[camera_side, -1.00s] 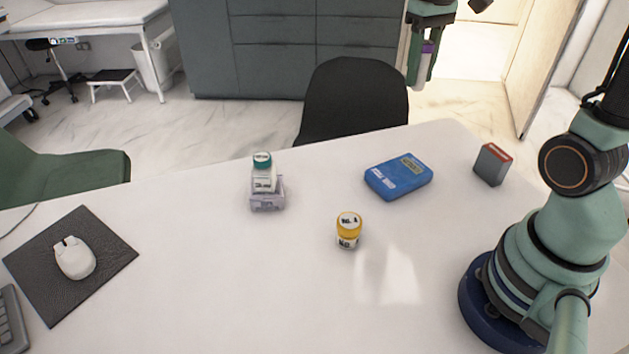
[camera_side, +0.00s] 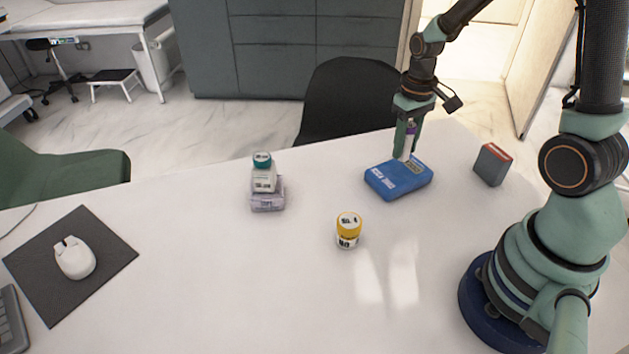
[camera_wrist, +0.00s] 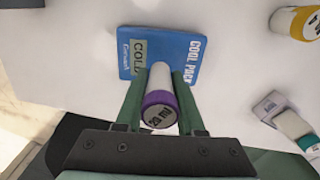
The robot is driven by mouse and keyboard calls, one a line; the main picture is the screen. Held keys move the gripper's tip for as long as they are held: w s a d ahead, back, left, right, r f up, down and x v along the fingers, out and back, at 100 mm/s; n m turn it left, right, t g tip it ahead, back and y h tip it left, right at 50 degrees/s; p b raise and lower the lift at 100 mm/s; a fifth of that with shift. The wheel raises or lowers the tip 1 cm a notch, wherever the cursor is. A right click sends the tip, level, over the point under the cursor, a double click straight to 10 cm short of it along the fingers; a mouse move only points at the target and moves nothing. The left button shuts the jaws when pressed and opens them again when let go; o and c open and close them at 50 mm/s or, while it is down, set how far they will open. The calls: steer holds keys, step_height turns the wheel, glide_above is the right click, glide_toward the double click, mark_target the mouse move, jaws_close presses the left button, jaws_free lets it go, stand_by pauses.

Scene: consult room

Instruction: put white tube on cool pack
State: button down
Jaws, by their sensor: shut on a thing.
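The white tube (camera_wrist: 161,78) has a purple cap marked "20 ml" and is held upright between the fingers of my gripper (camera_wrist: 160,92). In the side view the tube (camera_side: 407,146) shows between the green fingers of my gripper (camera_side: 407,142). The blue cool pack (camera_side: 396,181) lies flat on the table. The tube's lower end is at or just above the pack's far part; I cannot tell whether it touches. In the wrist view the cool pack (camera_wrist: 184,52) lies behind and beneath the tube, its printed lettering partly hidden by tube and fingers.
A yellow-capped bottle (camera_side: 348,231) stands in front of the pack. A teal-capped bottle (camera_side: 263,174) is at a small lilac holder (camera_side: 268,201) on the left. A grey and red box (camera_side: 492,164) stands to the right. A mouse (camera_side: 75,258) lies on a dark mat (camera_side: 108,240).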

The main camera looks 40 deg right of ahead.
mark_target(403, 155)
steer(key=shift+f, duration=1.45)
steer(key=shift+f, duration=0.1)
steer(key=c, duration=0.5)
jaws_free()
step_height(403, 155, up, 12)
steer(key=shift+r, duration=0.1)
steer(key=shift+s+a+r+n+t, duration=0.35)
steer(key=shift+s+a+r+t, duration=0.5)
steer(key=shift+a+r, duration=0.7)
steer(key=shift+s+a+r+n+t, duration=0.55)
steer(key=shift+a+r+t, duration=0.55)
steer(key=shift+a, duration=0.9)
steer(key=shift+s+a+r+n+t, duration=0.2)
steer(key=shift+s+a+r+t, duration=0.65)
steer(key=shift+a+r, duration=0.75)
